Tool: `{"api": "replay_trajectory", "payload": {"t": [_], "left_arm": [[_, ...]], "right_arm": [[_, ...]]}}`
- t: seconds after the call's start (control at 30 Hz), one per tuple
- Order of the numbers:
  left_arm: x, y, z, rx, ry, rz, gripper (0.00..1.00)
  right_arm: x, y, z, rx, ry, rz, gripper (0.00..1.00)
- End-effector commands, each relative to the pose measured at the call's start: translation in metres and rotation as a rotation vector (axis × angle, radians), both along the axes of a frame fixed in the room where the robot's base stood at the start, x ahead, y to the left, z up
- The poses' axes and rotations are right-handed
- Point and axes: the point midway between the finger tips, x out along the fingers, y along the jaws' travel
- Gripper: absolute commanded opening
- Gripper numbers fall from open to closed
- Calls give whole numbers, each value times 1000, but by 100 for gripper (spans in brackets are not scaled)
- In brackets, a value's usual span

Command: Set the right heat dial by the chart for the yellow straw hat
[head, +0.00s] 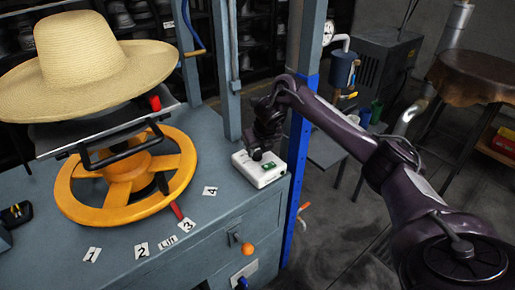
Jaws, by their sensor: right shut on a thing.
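The yellow straw hat (85,55), wide-brimmed, sits on the press at the upper left. A white box (270,178) with a small green mark stands at the right end of the grey-blue bench. My right gripper (258,154) reaches down onto the top of this box and is shut on the dial there. The dial is mostly hidden behind the fingers, so its setting cannot be read. I cannot make out a heat chart in this view. My left gripper is not in view.
A yellow handwheel (72,196) with a red-tipped lever lies under the press. Numbered cards (92,254) lie along the bench front. A blue post (298,150) stands right beside my right arm. An orange knob (248,249) sticks out from the bench front.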

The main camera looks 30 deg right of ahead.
Motion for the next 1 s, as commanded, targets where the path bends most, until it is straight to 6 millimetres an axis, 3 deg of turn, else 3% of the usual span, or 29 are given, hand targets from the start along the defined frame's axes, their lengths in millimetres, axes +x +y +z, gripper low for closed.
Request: {"api": "replay_trajectory", "payload": {"t": [0.27, 1.0], "left_arm": [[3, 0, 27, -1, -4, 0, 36], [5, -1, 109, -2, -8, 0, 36]], "right_arm": [[0, 1, 6, -1, 0, -160, 8], [2, 4, 6, 0, 1, -857, 8]]}}
